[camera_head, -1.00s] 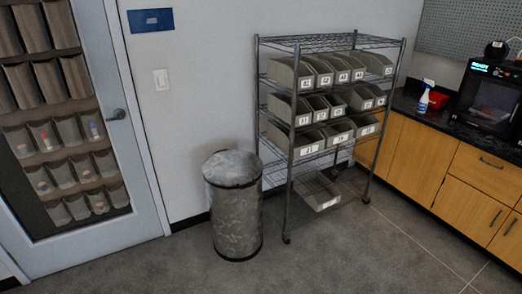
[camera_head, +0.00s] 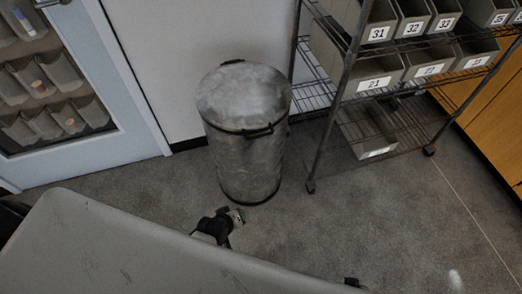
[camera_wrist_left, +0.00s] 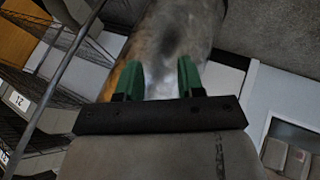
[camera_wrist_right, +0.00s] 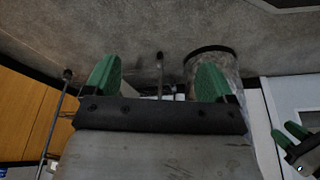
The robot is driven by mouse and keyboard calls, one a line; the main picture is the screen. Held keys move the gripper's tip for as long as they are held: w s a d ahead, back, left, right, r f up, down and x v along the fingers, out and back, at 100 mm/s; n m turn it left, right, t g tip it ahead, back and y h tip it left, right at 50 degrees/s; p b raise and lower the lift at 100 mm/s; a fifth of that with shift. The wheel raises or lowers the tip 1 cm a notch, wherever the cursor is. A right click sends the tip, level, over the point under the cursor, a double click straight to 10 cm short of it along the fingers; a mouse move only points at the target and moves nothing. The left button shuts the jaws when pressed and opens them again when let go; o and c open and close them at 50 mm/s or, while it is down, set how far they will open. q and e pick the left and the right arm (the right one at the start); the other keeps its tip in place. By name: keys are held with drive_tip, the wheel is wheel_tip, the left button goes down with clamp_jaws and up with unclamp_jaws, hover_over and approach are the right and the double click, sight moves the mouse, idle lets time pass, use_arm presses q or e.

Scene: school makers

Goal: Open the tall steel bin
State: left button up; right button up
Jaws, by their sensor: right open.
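The tall steel bin (camera_head: 243,160) stands upright on the floor against the wall, a grey cylinder with a black base ring. Its domed lid (camera_head: 240,95) looks shut, with a dark handle (camera_head: 260,131) at the front rim. My left gripper (camera_head: 238,215) is low in front of the bin, apart from it. In the left wrist view, its green fingers (camera_wrist_left: 160,78) are spread with nothing between them, and the bin (camera_wrist_left: 175,35) fills the space beyond. My right gripper (camera_wrist_right: 158,80) is open and empty, farther from the bin (camera_wrist_right: 212,65).
A wire shelf rack (camera_head: 335,100) with numbered grey bins stands close to the right of the steel bin. A glazed door (camera_head: 95,80) is at the left, and wooden cabinets (camera_head: 490,100) are at the right. The floor (camera_head: 390,220) in front of the rack is clear.

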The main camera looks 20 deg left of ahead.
use_arm(q)
drive_tip(key=w+n+t+b, duration=0.2)
drive_tip(key=w+b, duration=0.1)
drive_tip(key=w, duration=0.2)
drive_tip(key=n+t+h+b, duration=0.2)
drive_tip(key=n+t+b, duration=0.55)
drive_tip(key=b, duration=0.75)
approach(261, 136)
drive_tip(key=shift+n+g, duration=0.45)
drive_tip(key=shift+a+r+b+x, duration=0.1)
drive_tip(key=shift+b+x, duration=0.65)
drive_tip(key=shift+x, duration=1.85)
drive_tip(key=shift+a+r+b+x, duration=0.15)
drive_tip(key=shift+b+x, duration=0.55)
drive_tip(key=shift+x, duration=1.9)
use_arm(e)
drive_tip(key=w+a+r+t+y, duration=0.2)
drive_tip(key=w+a+r+t, duration=0.2)
drive_tip(key=w+r+t, duration=0.7)
drive_tip(key=shift+w+r+y, duration=0.3)
drive_tip(key=shift+w+r, duration=0.35)
drive_tip(key=shift+r, duration=2.15)
use_arm(q)
clamp_jaws()
